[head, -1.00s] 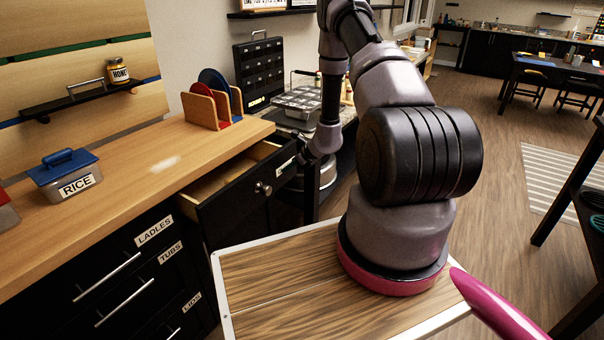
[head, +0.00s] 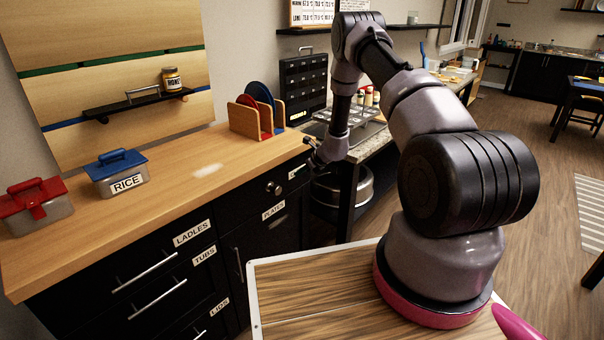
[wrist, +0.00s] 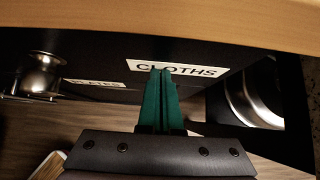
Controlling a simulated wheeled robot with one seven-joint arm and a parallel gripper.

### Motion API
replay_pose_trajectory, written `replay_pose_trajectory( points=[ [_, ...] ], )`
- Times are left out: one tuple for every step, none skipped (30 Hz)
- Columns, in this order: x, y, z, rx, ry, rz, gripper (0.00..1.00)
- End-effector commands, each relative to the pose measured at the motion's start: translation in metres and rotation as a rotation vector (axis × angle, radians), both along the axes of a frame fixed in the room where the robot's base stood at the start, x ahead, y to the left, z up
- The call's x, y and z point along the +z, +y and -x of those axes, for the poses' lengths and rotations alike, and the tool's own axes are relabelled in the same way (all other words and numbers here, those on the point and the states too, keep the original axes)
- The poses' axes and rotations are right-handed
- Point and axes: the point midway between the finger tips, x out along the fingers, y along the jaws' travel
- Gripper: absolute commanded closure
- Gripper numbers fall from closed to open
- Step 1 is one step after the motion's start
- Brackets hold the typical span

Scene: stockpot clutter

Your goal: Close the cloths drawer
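The cloths drawer (head: 285,182) is flush with the black counter front, with no gap showing in the head view. Its round metal knob (head: 273,188) is on the front, and its white label (head: 297,172) is partly visible. In the wrist view the CLOTHS label (wrist: 195,70) sits just under the wooden counter edge, with the knob (wrist: 42,74) at left. My gripper (head: 312,150) is at the right end of the drawer front. Its green fingers (wrist: 160,75) are together and empty, their tips overlapping the label in view; whether they touch it I cannot tell.
The wooden counter (head: 190,185) holds a blue-lidded RICE box (head: 118,174), a red-lidded box (head: 36,205) and a plate rack (head: 256,122). The PLATES cabinet (head: 270,225) is below the drawer. A metal pot (head: 345,186) stands under the neighbouring table, close to my gripper.

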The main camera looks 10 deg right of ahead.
Motion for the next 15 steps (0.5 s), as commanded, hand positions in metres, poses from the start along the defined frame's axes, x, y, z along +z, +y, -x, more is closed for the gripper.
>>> replay_pose_trajectory(
  points=[
    [0.003,0.005,-0.004,0.002,-0.009,-0.008,1.00],
    [0.003,0.005,-0.004,0.002,-0.009,-0.008,1.00],
    [0.003,0.006,-0.004,0.002,-0.010,-0.008,1.00],
    [0.004,0.006,-0.005,0.002,-0.010,-0.008,1.00],
    [0.004,0.006,-0.005,0.003,-0.010,-0.009,1.00],
    [0.004,0.006,-0.005,0.004,-0.012,-0.009,1.00],
    [0.005,0.006,-0.005,0.004,-0.012,-0.009,1.00],
    [0.005,0.006,-0.005,0.004,-0.013,-0.010,1.00],
    [0.007,0.006,-0.004,0.003,-0.013,-0.011,1.00],
    [0.009,0.005,-0.003,0.003,-0.013,-0.011,1.00],
    [0.012,0.003,-0.001,0.003,-0.015,-0.011,1.00],
    [0.016,0.001,0.001,0.003,-0.015,-0.011,1.00],
    [0.018,-0.001,0.005,0.003,-0.013,-0.009,1.00],
    [0.022,-0.004,0.008,0.002,-0.013,-0.009,1.00],
    [0.027,-0.008,0.013,0.001,-0.012,-0.008,1.00]
  ],
)
